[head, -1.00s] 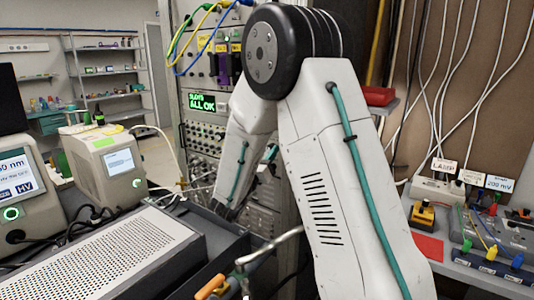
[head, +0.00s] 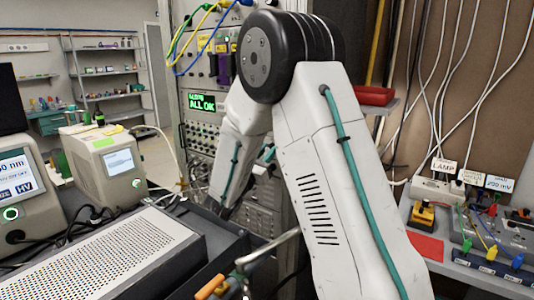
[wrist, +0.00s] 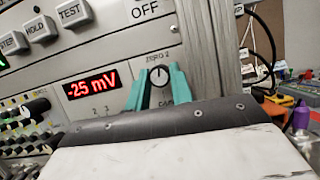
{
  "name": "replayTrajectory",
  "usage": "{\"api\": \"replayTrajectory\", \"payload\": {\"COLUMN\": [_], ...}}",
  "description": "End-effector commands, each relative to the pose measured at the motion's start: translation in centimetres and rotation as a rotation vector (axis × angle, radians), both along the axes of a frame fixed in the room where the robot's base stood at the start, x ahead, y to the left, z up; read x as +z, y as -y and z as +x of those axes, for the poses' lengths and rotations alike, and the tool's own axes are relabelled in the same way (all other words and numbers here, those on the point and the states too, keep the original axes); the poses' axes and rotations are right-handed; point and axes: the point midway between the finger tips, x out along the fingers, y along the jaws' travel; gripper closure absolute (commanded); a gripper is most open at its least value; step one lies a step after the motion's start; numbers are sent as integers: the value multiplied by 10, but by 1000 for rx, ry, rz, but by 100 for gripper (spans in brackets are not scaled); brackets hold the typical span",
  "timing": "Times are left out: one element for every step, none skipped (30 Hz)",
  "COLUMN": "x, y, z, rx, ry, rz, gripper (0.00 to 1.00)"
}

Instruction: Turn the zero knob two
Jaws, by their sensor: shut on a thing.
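The zero knob two (wrist: 159,76), a small dark round knob with a light pointer mark, is on the grey panel under a label that reads ZERO 2. My gripper (wrist: 159,72) has its teal fingers on either side of the knob and is shut on it. The lower part of the knob's label is partly hidden by my gripper body. Left of the knob, a red display (wrist: 92,82) reads -25 mV. In the head view my arm reaches to the rack, and the gripper and knob are hidden there.
Above are STEP, HOLD and TEST buttons (wrist: 72,12) and an OFF sign (wrist: 145,9). Several dark knobs and cables are at the left of the panel. A perforated metal box (head: 100,257) stands in front of my arm at left. A bench with wired boxes (head: 490,240) is at right.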

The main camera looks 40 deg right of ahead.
Motion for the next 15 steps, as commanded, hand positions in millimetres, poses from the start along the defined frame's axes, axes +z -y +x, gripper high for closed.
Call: {"api": "replayTrajectory", "payload": {"x": [-1, -1, -1, -1, -1, -1, -1, -1, -1, -1, -1, 0, 0, 0, 0], "y": [-1, -1, -1, -1, -1, -1, -1, -1, -1, -1, -1, -1, -1, -1, -1], "z": [0, 1, 1, 1, 1, 1, 2, 2, 2, 2, 2, 2, 3, 3, 3], "rx": [0, 0, -1, 0, -1, -1, -1, -2, -1, -1, -2, -1, -2, -1, -2], "ry": [35, 61, 96, 124, 149, 185, 213, 240, 276, 303, 330, 366, 393, 419, 455], "rz": [15, 24, 37, 47, 56, 69, 79, 89, 101, 111, 121, 134, 145, 154, 167], "gripper": [100, 100, 100, 100, 100, 100, 100, 100, 100, 100, 100, 100, 100, 100, 100]}}
